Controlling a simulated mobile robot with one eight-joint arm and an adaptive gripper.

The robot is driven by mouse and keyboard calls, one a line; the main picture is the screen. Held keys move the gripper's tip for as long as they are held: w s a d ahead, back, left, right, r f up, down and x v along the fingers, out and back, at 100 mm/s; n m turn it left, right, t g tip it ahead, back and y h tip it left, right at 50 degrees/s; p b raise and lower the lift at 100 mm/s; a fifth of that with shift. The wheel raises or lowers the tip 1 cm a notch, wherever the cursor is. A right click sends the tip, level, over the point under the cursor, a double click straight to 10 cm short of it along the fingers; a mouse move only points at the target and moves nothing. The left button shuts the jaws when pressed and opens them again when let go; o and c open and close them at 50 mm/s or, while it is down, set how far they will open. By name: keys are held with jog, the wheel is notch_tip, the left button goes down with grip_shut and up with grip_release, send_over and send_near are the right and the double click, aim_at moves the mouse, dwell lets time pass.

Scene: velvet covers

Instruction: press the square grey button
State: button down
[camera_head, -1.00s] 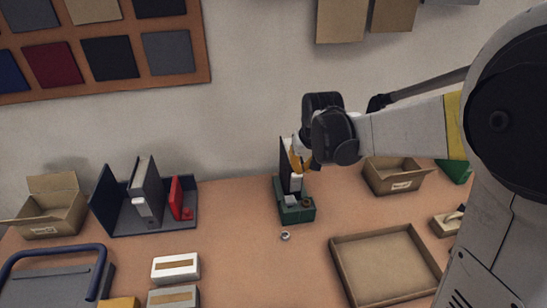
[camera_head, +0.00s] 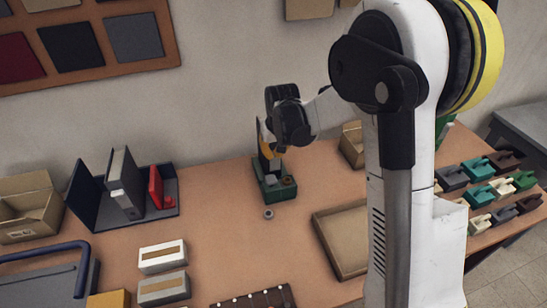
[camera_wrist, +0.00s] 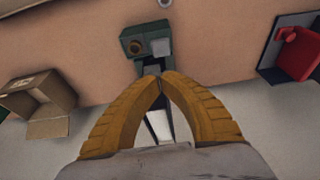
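The square grey button (camera_head: 270,181) is on top of a small green box (camera_head: 275,193) on the table, beside a round brown knob (camera_head: 288,180). In the wrist view the grey button (camera_wrist: 160,47) is at top centre on the green box (camera_wrist: 146,32), with the brown knob (camera_wrist: 134,47) to its left. A dark upright panel with a white part (camera_wrist: 159,124) stands behind the button. My gripper (camera_wrist: 160,77) has yellow-orange fingers with tips together, apparently empty. The tips appear below the button in the wrist view. In the head view my gripper (camera_head: 266,150) is above the box's back; contact is unclear.
A small metal ring (camera_head: 268,214) lies in front of the green box. A dark stand with a red piece (camera_head: 156,187) is to the left, an open carton (camera_head: 352,144) to the right. A shallow tray (camera_head: 338,240) is at front right. Table around the ring is clear.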

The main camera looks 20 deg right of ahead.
aim_at(272, 177)
jog(key=x, duration=0.3)
jog(key=b+x, duration=0.1)
jog(key=x, duration=0.2)
jog(key=b+x, duration=0.1)
jog(key=x, duration=0.3)
jog(key=shift+s+f, duration=0.15)
jog(key=shift+s, duration=0.2)
jog(key=shift+f, duration=0.6)
jog(key=shift+b, duration=0.3)
notch_tip(272, 177, down, 3)
jog(key=shift+r+b, duration=0.1)
jog(key=shift+b, duration=1.05)
jog(key=shift+r, duration=0.1)
notch_tip(272, 177, up, 5)
jog(key=p, duration=0.3)
jog(key=p+v, duration=0.1)
jog(key=v, duration=0.8)
jog(key=shift+s+p, duration=0.2)
jog(key=shift+p, duration=0.15)
